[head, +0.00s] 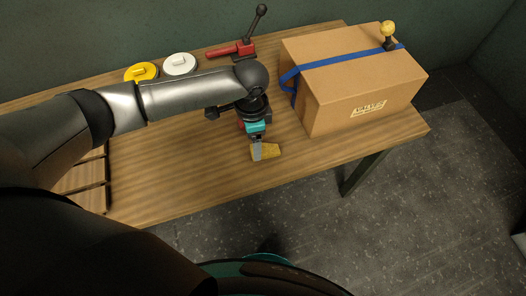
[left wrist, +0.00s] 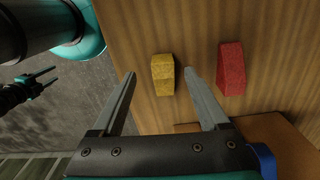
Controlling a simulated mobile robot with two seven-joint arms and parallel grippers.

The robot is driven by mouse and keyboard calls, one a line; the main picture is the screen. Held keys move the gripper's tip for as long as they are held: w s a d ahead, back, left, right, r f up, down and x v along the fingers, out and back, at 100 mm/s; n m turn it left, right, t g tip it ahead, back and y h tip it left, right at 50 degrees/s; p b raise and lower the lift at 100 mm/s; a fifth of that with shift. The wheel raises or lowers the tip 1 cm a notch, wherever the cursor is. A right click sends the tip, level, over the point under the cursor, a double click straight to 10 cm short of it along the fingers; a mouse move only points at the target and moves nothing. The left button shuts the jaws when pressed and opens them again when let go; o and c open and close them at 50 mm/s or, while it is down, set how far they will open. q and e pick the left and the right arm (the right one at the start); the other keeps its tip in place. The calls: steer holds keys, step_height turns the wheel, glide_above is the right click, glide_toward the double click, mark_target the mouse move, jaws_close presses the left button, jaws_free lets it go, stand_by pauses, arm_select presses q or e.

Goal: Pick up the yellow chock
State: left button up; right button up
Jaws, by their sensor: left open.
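The yellow chock (head: 269,152) lies on the wooden table near its front edge, just under my left gripper (head: 257,150). In the left wrist view the yellow chock (left wrist: 162,74) shows between the two open fingertips of my left gripper (left wrist: 161,73), with a gap on each side. The fingers are empty, and I cannot tell how far above the chock they are. A red chock (left wrist: 231,68) lies beside it, outside the right finger. My right gripper (left wrist: 42,80) shows small at the left of the wrist view, off the table, its fingers apart and empty.
A cardboard box (head: 350,95) with a blue strap stands right of the gripper. A red tool with a black lever (head: 231,50), a white lid (head: 179,64) and a yellow lid (head: 141,72) lie along the back. The table (head: 200,185) is bare left of the chock.

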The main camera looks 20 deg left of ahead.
mark_target(266, 150)
arm_select(q)
steer(key=shift+f, duration=0.3)
step_height(266, 150, down, 5)
steer(key=shift+w+a+r+b, duration=0.1)
steer(key=shift+w+a+b, duration=0.05)
steer(key=shift+b, duration=0.9)
arm_select(e)
steer(key=shift+w+a+f, duration=0.1)
steer(key=shift+w+f, duration=0.1)
steer(key=shift+f, duration=0.3)
steer(key=shift+w+f, duration=0.2)
steer(key=shift+f, duration=0.3)
arm_select(q)
steer(key=shift+c, duration=0.4)
arm_select(e)
steer(key=shift+s, duration=0.1)
arm_select(q)
steer(key=shift+c, duration=0.7)
jaws_close()
arm_select(e)
steer(key=shift+s, duration=0.1)
